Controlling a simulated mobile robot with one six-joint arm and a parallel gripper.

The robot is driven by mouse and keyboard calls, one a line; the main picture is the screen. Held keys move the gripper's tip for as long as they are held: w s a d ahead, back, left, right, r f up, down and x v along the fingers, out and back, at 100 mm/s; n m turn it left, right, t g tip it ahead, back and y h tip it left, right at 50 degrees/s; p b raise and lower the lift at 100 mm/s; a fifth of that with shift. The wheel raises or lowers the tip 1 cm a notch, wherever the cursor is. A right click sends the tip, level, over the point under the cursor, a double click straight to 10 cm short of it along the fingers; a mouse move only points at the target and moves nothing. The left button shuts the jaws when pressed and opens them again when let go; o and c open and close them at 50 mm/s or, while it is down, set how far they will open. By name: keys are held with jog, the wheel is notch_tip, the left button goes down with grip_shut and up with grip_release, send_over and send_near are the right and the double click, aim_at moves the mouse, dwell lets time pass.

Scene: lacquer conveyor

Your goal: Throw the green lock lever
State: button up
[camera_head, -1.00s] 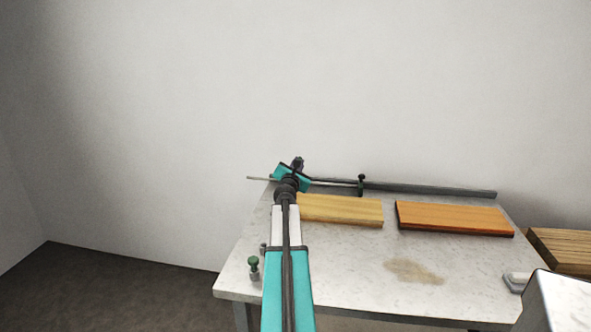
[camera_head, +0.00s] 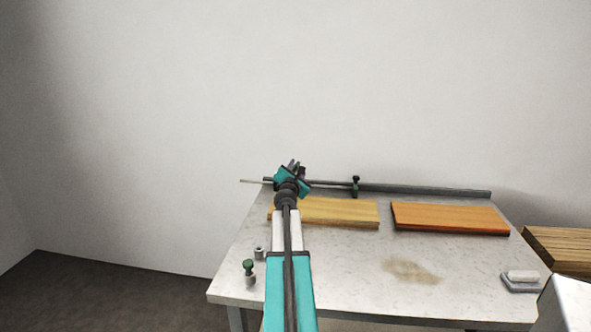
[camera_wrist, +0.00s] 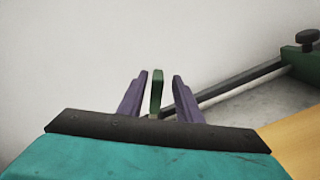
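A thin green upright lever (camera_wrist: 156,92) stands between the two purple fingers of my gripper (camera_wrist: 161,76) in the wrist view. The fingers are apart, with a gap showing on each side of the lever, so my gripper is open around it. I cannot tell how deep the lever sits between them. In the head view my gripper (camera_head: 296,167) is at the left end of the dark rail (camera_head: 425,190) at the back of the table, and hides the lever there.
The table (camera_head: 330,275) holds a pale yellow board (camera_head: 340,212) and an orange board (camera_head: 450,217). A green-topped peg (camera_head: 248,267) stands at the left front. A dark-knobbed clamp (camera_wrist: 305,50) sits on the rail. A white-topped block (camera_head: 522,276) lies at the right.

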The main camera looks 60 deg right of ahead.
jog(key=shift+w, duration=0.15)
jog(key=shift+a, duration=0.2)
jog(key=shift+b+v, duration=0.35)
jog(key=shift+v, duration=6.4)
